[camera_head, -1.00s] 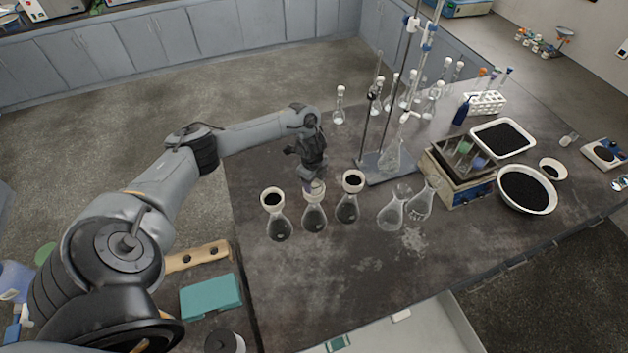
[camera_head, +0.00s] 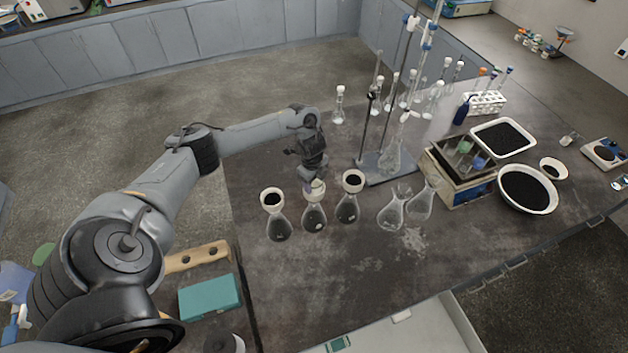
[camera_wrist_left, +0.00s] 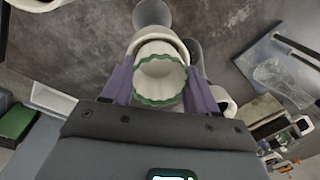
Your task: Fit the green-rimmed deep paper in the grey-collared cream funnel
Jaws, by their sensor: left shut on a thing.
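The green-rimmed paper (camera_wrist_left: 160,80) is white and fluted, with a wavy green edge. My left gripper (camera_wrist_left: 160,88) is shut on it, with a purple finger on each side. A cream funnel (camera_wrist_left: 147,38) lies just beyond the paper in the left wrist view, and the paper overlaps its mouth; I cannot tell how deep it sits. In the head view my left gripper (camera_head: 315,184) points down over the middle funnel (camera_head: 313,196), on the middle flask (camera_head: 314,217). The collar colour cannot be made out. My right gripper is not in view.
Two more funnel-topped flasks stand close by, one to the left (camera_head: 278,228) and one to the right (camera_head: 347,208); both funnels look dark inside. Glass flasks (camera_head: 392,212), a stand base (camera_head: 385,168) and a sieve box (camera_head: 462,180) are further right.

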